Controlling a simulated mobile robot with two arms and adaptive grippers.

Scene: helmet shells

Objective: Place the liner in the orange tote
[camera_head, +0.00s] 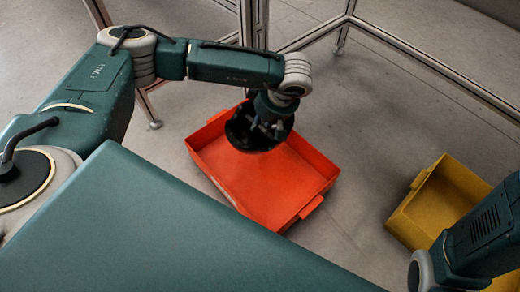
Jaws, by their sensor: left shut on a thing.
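The orange tote (235,177) sits on the floor in the middle of the view, open at the top. My left gripper (266,126) points down over its far part and is shut on the liner (240,133). The liner is a dark, rounded shell that hides part of the tote's far side. I cannot tell how high it is above the tote's floor. The rest of the tote's inside that shows is empty. My right arm comes in at the lower right, with its gripper out of view.
A yellow tote (446,199) stands on the floor at the right, partly hidden by my right arm. A metal frame (420,68) with legs runs behind the orange tote. Bare grey floor (355,170) lies between the two totes.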

